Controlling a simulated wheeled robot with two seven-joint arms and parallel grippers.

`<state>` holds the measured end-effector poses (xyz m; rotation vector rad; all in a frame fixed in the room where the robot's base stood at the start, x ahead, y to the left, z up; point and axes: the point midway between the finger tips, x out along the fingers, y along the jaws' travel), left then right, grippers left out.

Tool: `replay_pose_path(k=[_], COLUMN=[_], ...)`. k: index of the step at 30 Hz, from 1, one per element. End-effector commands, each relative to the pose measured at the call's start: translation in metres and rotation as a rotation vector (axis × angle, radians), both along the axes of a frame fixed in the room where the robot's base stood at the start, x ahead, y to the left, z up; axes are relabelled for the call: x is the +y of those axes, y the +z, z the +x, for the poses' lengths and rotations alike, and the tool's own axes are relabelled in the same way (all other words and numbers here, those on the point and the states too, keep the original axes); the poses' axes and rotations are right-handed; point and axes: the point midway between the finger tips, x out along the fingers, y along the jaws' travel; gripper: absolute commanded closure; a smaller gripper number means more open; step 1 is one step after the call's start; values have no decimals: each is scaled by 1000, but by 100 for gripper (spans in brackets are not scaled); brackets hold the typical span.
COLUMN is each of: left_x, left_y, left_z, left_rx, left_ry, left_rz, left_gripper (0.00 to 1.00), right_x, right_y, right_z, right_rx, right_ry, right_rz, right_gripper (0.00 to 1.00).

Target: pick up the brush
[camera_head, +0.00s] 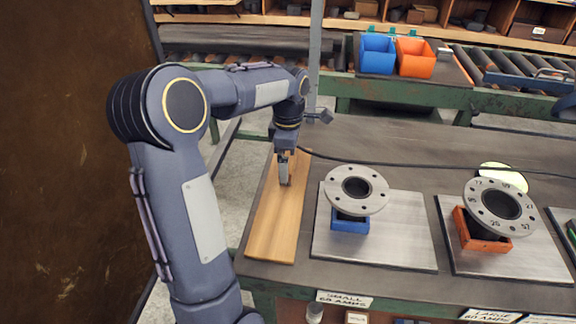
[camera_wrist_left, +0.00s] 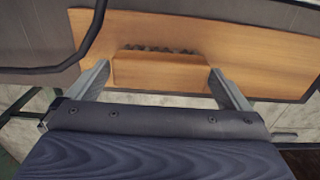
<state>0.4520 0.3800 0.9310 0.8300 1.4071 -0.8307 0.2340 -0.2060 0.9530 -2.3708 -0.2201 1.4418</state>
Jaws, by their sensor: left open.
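The brush (camera_wrist_left: 158,70) shows in the left wrist view as a small wooden block with a row of dark bristles along its far edge. It lies on a long wooden board (camera_head: 275,230). My left gripper (camera_head: 285,183) is over the far part of the board, pointing down. In the left wrist view its two fingers (camera_wrist_left: 158,75) are spread, one at each side of the brush, with a gap on both sides. In the head view the gripper hides most or all of the brush. My right gripper is not in view.
Right of the board, a metal plate (camera_head: 390,245) carries a small flanged pipe (camera_head: 357,189) on a blue block. Further right stands a larger flange (camera_head: 498,206) on an orange block. A black cable (camera_head: 400,165) crosses the table behind. Blue (camera_head: 377,54) and orange bins (camera_head: 415,58) stand at the back.

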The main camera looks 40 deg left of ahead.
Motion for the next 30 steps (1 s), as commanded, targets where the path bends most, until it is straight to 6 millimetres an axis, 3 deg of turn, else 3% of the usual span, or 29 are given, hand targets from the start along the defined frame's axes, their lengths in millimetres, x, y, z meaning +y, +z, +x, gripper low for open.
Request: replay_pose_path(k=[5, 13, 21, 30], left_x=[0, 0, 0, 0], left_y=[-21, -23, -23, -20], left_z=[0, 0, 0, 0], left_rx=[0, -1, -1, -2], left_ry=[0, 0, 0, 0], left_rz=[0, 0, 0, 1], left_gripper=[0, 0, 34, 34], right_x=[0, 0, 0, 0], right_y=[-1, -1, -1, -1], right_z=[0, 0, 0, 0], right_rx=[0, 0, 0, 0], right_ry=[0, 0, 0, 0], right_rz=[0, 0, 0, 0], right_gripper=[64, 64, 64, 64])
